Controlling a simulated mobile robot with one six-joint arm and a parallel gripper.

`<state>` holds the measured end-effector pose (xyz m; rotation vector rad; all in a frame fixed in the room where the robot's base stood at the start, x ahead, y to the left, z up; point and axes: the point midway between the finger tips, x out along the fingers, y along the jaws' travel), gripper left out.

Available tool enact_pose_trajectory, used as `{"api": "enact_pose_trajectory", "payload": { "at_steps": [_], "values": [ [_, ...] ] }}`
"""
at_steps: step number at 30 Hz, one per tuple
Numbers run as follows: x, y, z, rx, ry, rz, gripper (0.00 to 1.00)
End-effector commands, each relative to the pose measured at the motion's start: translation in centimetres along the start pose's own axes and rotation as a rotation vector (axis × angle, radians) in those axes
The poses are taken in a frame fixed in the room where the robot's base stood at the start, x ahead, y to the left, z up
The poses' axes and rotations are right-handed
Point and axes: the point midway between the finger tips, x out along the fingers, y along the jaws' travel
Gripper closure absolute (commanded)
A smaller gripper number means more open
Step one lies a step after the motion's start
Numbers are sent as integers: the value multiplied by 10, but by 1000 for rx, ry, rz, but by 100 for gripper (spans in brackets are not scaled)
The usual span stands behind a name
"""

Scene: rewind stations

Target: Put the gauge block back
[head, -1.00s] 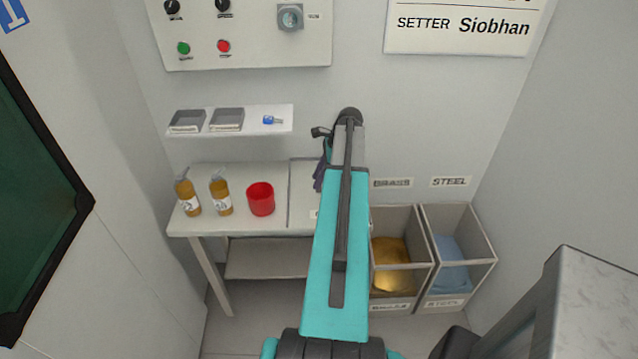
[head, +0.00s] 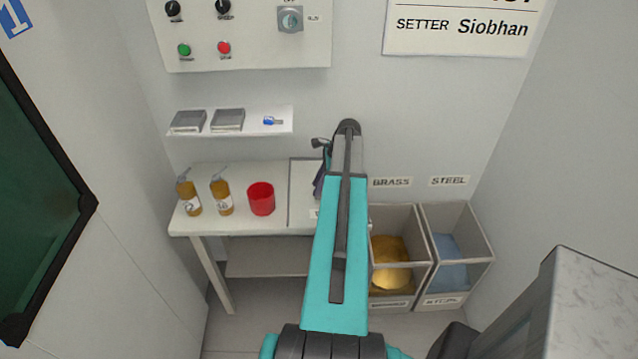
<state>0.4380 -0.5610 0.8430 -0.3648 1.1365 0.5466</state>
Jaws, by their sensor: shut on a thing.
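My gripper (head: 319,190) is small and dark, partly hidden behind my own teal arm. It is low over the right part of the white bench (head: 250,227), by a panel (head: 302,180) with a dark edge. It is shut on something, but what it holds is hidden. I cannot make out the gauge block anywhere. Two grey box-like holders with pale front labels, left (head: 188,121) and right (head: 228,119), stand on the white wall shelf (head: 270,131). Their labels are too small to read.
A small blue item (head: 270,121) lies on the shelf's right. Two amber bottles (head: 189,197) (head: 222,197) and a red cup (head: 261,199) stand on the bench's left. Brass (head: 427,275) and steel (head: 485,263) bins stand right. A grey-topped unit (head: 570,300) is nearer, lower right.

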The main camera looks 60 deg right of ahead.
Motion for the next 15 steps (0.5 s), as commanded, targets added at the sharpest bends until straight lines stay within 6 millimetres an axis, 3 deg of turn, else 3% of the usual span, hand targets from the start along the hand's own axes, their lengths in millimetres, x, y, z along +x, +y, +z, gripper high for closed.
{"api": "enact_pose_trajectory", "payload": {
  "at_steps": [8,9,12,15],
  "values": [
    [2,0,-1,0,0,0,98],
    [3,0,-1,0,0,0,68],
    [2,0,-1,0,0,0,51],
    [2,0,-1,0,0,0,51]
  ]
}}
